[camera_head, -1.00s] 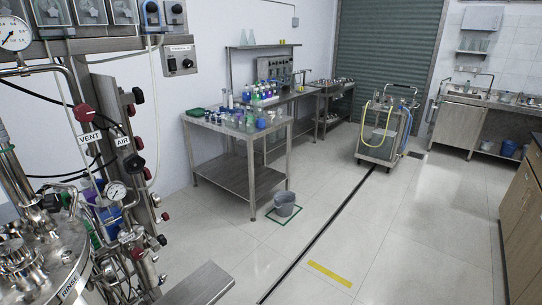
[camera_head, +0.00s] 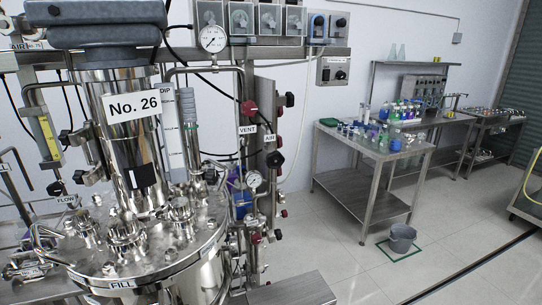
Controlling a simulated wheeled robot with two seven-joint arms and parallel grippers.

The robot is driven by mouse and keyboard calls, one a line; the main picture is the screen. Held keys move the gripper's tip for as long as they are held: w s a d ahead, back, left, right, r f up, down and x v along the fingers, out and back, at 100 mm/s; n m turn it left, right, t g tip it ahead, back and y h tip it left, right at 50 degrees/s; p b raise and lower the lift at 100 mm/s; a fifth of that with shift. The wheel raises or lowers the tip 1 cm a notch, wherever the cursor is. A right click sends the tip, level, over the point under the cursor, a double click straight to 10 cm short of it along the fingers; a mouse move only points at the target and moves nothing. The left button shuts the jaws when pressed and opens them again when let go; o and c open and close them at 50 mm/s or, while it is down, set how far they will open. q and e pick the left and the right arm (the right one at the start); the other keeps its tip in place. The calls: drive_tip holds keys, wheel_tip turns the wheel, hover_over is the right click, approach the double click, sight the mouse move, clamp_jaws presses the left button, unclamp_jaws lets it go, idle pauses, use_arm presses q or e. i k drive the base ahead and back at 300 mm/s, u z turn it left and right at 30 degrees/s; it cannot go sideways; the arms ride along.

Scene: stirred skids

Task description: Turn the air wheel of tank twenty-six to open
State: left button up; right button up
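Tank twenty-six (camera_head: 150,255) is a shiny steel vessel at the left, with a white "No. 26" sign (camera_head: 131,106) on its upright cylinder. To its right, an "AIR" label (camera_head: 270,138) hangs on the pipework. A dark wheel (camera_head: 275,159) sits just below that label and looks like the air wheel. A red wheel (camera_head: 249,108) stands above the "VENT" label (camera_head: 247,129). The picture is too small to tell whether the air wheel is open or closed. Neither of my grippers is in view.
A steel step or bench top (camera_head: 290,290) is low in front of the pipework. A steel table (camera_head: 385,158) with bottles stands at the right. A grey bucket (camera_head: 402,238) stands on the floor in a green outline. The floor between them is clear.

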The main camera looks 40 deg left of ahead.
sight(270, 158)
drive_tip(key=z, duration=1.8)
drive_tip(key=i, duration=1.75)
drive_tip(key=u, duration=3.05)
